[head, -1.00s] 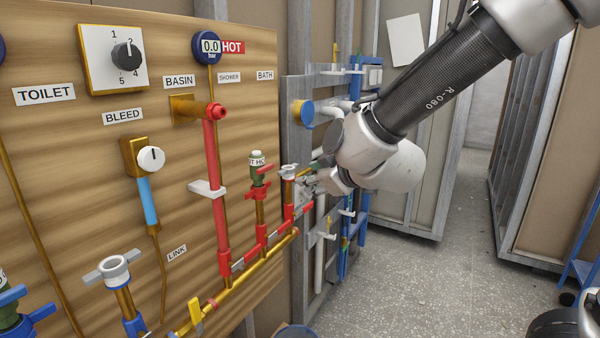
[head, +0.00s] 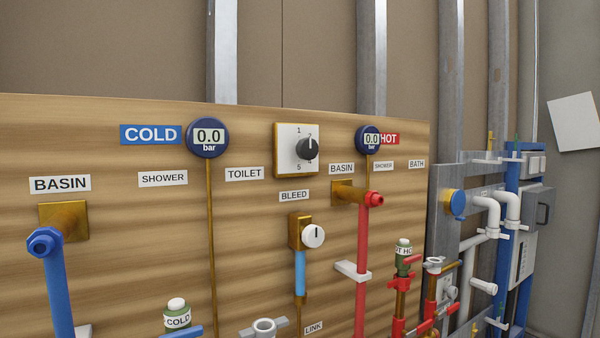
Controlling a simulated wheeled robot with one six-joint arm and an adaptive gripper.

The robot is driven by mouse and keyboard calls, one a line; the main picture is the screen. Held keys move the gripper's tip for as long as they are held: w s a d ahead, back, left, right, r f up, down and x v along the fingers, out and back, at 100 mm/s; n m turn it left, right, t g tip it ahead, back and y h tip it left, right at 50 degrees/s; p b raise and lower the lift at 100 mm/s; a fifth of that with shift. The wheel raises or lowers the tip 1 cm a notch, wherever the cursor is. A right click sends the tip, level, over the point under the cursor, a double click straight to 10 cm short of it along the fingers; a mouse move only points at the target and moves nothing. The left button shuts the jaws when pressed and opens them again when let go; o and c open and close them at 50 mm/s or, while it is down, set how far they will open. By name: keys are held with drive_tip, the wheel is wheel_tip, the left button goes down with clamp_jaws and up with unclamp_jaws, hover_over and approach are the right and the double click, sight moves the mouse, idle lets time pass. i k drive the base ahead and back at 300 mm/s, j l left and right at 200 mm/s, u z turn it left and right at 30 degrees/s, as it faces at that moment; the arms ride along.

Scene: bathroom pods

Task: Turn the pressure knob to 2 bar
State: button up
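The pressure knob (head: 308,149) is a round black knob on a white square plate (head: 288,160) with a brass-coloured edge, on the upper part of the wooden board. A light pointer line on the knob points about straight up. The cold gauge (head: 206,138) and the hot gauge (head: 370,139) both read 0.0 bar. My gripper and arm are not in view.
A white bleed knob (head: 313,236) sits below the plate. A blue pipe (head: 54,285) at left and a red pipe (head: 362,260) stand out from the board (head: 110,230). Green-bodied valves (head: 177,318) are low down. A grey panel with white pipes (head: 490,225) is at right.

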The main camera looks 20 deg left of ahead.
sight(306, 148)
drive_tip(key=u, duration=1.25)
